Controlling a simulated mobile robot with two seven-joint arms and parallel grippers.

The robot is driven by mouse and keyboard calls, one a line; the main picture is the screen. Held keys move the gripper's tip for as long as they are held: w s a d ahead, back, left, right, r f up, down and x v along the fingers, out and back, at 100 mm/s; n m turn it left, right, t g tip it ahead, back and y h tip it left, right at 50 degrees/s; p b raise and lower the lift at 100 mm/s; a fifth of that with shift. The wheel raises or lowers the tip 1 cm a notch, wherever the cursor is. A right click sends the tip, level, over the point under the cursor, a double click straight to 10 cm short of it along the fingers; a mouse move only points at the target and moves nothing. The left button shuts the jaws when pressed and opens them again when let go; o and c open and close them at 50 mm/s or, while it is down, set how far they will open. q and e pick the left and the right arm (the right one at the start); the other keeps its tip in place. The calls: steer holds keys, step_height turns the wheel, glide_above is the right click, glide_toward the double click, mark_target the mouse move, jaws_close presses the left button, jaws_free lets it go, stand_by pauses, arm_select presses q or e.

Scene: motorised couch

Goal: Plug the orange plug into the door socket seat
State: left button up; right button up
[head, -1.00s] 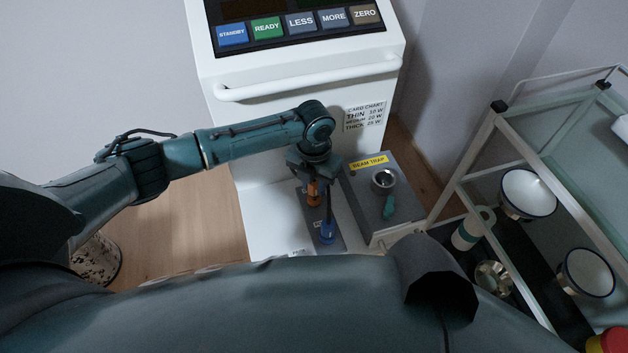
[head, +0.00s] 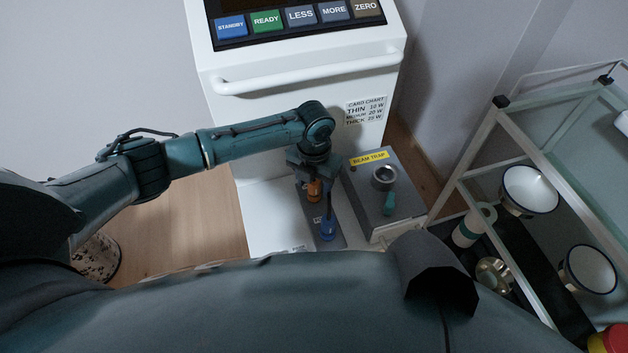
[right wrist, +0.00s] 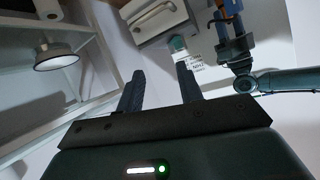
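The orange plug (head: 314,190) stands on a narrow dark grey panel (head: 335,238) at the foot of the white machine. My left gripper (head: 314,172) points down right over it, at its upper end. The finger tips are dark and partly hidden, so I cannot tell whether they grip it. A blue plug (head: 327,228) stands nearer on the same panel. I cannot tell the door socket seat apart beneath the plugs. In the right wrist view my left gripper (right wrist: 229,30) shows beside orange and blue parts. My right gripper (right wrist: 160,88) is open, with nothing between its fingers.
A grey beam trap box (head: 402,220) with a round cup (head: 384,177) and a teal knob (head: 389,203) stands just right of the panel. A trolley (head: 470,165) with bowls is further right. The machine's white handle bar (head: 310,75) is behind my left arm.

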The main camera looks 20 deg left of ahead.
arm_select(q)
steer(key=shift+r, duration=0.1)
step_height(320, 180, up, 7)
steer(key=shift+r+p, duration=0.2)
steer(key=shift+p, duration=0.3)
stand_by(0.3)
